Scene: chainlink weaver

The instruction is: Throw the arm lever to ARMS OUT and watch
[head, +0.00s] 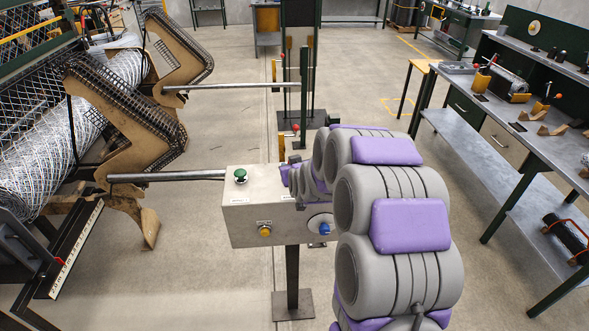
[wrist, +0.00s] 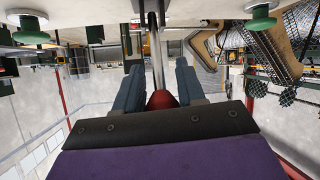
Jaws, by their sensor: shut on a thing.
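My gripper (wrist: 159,70) is shut on the red knob (wrist: 162,99) of a lever in the wrist view. Its two blue-grey fingers stand on either side of the knob. The lever's metal shaft (wrist: 156,48) runs from the knob towards the top of the picture. In the head view the grey control box (head: 262,214) stands on a post, with a green button on top and a yellow button and a blue knob on its front. My arm hides the gripper and the held knob there. Two tan arms (head: 119,128) with dark mesh edges stand left of the box.
Metal rods (head: 167,177) run from the tan arms towards the box and the post behind. A wire-mesh roll (head: 56,152) lies in the machine at left. A workbench (head: 500,112) with tools stands at right. Open concrete floor lies between.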

